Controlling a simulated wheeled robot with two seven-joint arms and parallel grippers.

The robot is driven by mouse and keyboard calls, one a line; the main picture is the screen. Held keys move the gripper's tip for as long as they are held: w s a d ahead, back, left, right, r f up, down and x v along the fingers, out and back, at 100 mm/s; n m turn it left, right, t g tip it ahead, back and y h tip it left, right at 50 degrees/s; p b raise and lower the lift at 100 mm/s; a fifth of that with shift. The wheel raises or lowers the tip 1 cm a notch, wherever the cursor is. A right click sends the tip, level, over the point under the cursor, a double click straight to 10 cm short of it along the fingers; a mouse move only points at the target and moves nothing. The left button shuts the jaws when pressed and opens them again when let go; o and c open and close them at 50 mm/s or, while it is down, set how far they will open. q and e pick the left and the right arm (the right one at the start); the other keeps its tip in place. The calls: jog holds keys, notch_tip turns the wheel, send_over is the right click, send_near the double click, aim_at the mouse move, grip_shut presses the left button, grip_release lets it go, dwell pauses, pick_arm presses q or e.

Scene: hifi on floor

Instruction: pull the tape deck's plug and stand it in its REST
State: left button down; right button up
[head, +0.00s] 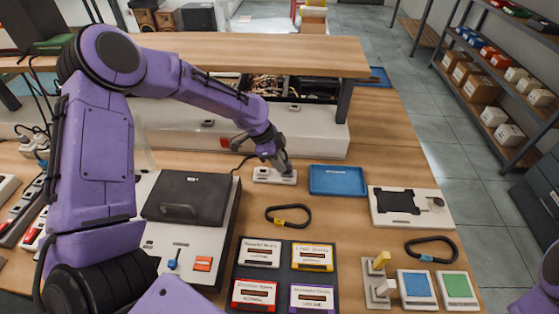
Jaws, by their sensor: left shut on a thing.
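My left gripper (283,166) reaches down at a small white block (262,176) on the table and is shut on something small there. The fingers hide what they hold, so I cannot tell its shape or whether it is seated in the block. A dark cable (241,163) curves to this spot from beside a white unit with a dark lid (187,198), which may be the tape deck. A pale stand (371,285) with a yellow piece (381,260) and a white piece is at front right; I cannot tell whether it is the rest. My right gripper is out of view.
A blue tray (338,180) lies just right of the gripper. A black cable loop (289,215), a dark board of labelled cassettes (285,276) and a white panel (412,207) are nearby. A raised wooden shelf (270,54) stands behind.

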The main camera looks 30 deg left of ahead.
pick_arm(q)
jog(key=shift+f, duration=0.3)
dwell(0.5)
jog(key=c, duration=0.9)
grip_release()
jog(key=shift+c, duration=0.2)
jog(key=w+d+p+v, duration=0.1)
jog(key=p+v, duration=0.3)
jog(key=v, duration=1.1)
jog(key=shift+d+r, duration=0.3)
jog(key=shift+r, duration=0.15)
jog(key=shift+s, duration=0.1)
